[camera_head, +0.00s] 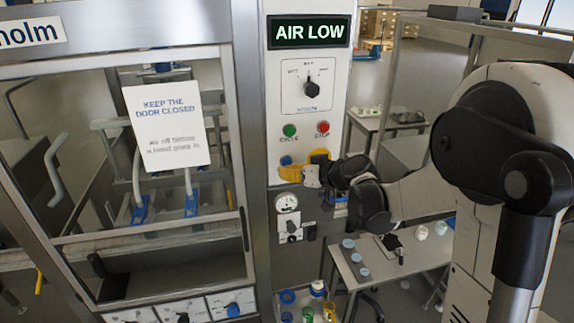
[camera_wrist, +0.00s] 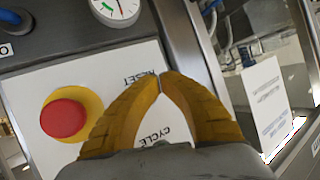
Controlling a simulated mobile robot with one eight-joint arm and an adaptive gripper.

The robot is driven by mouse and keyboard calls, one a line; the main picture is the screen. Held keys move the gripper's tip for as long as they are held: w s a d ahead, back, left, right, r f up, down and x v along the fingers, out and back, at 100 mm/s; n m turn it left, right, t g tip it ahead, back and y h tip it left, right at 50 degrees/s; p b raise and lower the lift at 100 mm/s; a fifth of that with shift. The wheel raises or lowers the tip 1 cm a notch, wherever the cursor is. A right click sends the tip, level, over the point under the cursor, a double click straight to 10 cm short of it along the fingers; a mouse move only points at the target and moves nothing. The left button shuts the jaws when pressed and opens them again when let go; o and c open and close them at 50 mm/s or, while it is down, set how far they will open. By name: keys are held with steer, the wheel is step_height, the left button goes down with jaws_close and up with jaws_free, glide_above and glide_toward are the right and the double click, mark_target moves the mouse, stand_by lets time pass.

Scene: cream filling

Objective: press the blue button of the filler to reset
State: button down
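The filler's control panel (camera_head: 300,110) stands in the middle of the head view under a lit "AIR LOW" sign (camera_head: 309,31). The blue button (camera_head: 286,160) shows at the panel's lower left, just above my yellow gripper fingers (camera_head: 284,173). In the wrist view the panel is upside down, and my gripper's two fingertips (camera_wrist: 160,77) meet close to the "RESET" label (camera_wrist: 139,78). The gripper is shut with nothing visible between the tips. The blue button does not show there; my fingers may hide it. Whether the fingertips touch the panel cannot be told.
A red mushroom button (camera_wrist: 64,118) on a yellow base is beside my fingers. A green button (camera_head: 290,130) and a red stop button (camera_head: 323,127) are higher up. A gauge (camera_head: 286,202) lies below. A glazed door (camera_head: 160,160) stands left, a small table (camera_head: 385,270) right.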

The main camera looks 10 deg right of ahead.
steer(key=shift+s, duration=0.1)
steer(key=s, duration=0.5)
stand_by(0.6)
stand_by(0.4)
